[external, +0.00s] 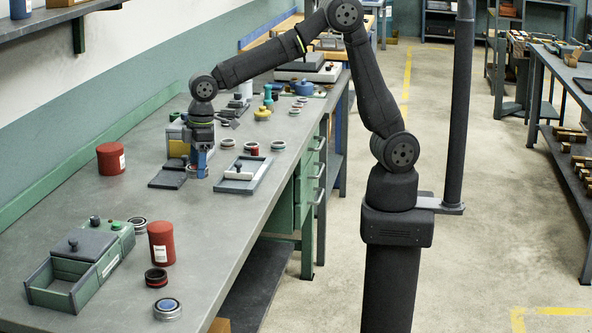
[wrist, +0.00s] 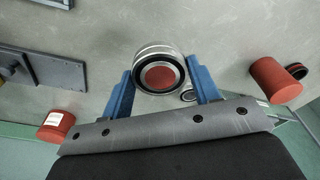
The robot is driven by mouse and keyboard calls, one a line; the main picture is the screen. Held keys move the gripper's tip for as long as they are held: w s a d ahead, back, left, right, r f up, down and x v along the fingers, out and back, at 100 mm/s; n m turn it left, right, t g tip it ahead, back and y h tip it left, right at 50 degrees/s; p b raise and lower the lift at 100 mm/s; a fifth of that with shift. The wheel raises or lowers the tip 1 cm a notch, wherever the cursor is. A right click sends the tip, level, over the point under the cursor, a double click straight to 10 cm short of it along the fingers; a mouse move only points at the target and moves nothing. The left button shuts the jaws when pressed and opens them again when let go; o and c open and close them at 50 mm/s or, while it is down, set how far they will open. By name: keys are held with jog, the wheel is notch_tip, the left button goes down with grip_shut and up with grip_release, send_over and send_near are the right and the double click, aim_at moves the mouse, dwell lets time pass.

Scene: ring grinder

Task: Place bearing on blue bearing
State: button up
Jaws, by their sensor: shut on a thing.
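My gripper (external: 198,165) is low over the middle of the bench, pointing down. In the wrist view its two blue fingers (wrist: 162,82) are shut on a metal bearing with a red centre (wrist: 160,76), one finger on each side. In the external view the held bearing is mostly hidden by the fingers, and I cannot tell how far it is above the bench. The blue bearing (external: 167,308), a metal ring with a blue centre, lies flat near the front edge of the bench, well apart from my gripper. It cannot be made out in the wrist view.
Red cans stand at the left (external: 111,158) and front (external: 161,243). A black-and-red ring (external: 156,278) lies between the front can and blue bearing. A green-grey box (external: 70,285) is at front left. A tray (external: 243,174) lies right of my gripper.

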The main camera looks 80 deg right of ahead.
jog(key=a+n, duration=0.1)
jog(key=a, duration=0.7)
jog(key=a+r+n, duration=0.1)
jog(key=a, duration=0.8)
jog(key=w+a+r+n, duration=0.1)
jog(key=a, duration=0.8)
jog(key=shift+w+a+r, duration=0.1)
jog(key=shift+a+r, duration=0.1)
jog(key=s+a+n, duration=0.1)
jog(key=s+a, duration=0.3)
jog(key=a, duration=0.6)
send_over(167, 305)
jog(key=f, duration=0.6)
jog(key=shift+w+d+f, duration=0.1)
jog(key=shift+d+f, duration=0.15)
jog(key=shift+d, duration=0.1)
jog(key=shift+s+a+f, duration=0.2)
jog(key=shift+a, duration=0.05)
jog(key=shift+f, duration=1.95)
jog(key=shift+f, duration=0.15)
jog(key=o, duration=1.1)
jog(key=shift+o, duration=0.2)
